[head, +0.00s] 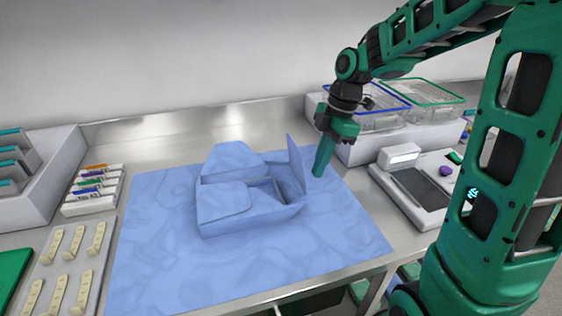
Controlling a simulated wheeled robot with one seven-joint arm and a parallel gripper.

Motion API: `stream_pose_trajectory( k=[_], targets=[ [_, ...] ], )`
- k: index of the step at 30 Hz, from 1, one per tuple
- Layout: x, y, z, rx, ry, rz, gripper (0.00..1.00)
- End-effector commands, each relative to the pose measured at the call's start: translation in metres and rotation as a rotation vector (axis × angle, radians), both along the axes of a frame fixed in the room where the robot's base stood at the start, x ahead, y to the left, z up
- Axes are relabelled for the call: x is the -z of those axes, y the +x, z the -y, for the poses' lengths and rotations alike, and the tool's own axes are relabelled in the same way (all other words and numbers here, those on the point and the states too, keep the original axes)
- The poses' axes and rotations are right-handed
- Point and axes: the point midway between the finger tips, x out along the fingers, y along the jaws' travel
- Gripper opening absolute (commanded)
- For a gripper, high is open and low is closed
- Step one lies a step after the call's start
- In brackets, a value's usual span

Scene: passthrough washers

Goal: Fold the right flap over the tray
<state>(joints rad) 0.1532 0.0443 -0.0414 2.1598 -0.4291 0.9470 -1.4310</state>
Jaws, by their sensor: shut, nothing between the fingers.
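A blue wrapped tray (255,218) sits near the middle of a blue cloth (165,245). Its left and front-left flap (224,201) lies folded inward over it, and a back flap (235,157) slopes at the rear. The right flap (297,164) stands nearly upright at the tray's right side. Part of the tray's inside (268,188) shows open next to it. My gripper (318,174) points down just to the right of the right flap, with its fingers shut and empty. I cannot tell whether it touches the flap.
Wire baskets (420,92) stand on a white block at the back right. A scale-like device (415,190) lies to the right. A rack of small labelled boxes (95,188) and a tray of cream pieces (75,250) are at the left. The cloth's front area is clear.

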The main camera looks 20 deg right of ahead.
Motion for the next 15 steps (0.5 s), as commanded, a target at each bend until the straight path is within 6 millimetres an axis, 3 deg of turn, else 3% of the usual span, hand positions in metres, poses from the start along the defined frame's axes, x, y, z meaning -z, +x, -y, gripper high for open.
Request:
stream_pose_trajectory(
  k=[15],
  targets=[
    [-0.036, -0.004, 0.018, 0.022, -0.004, 0.014, 0.00]
  ],
)
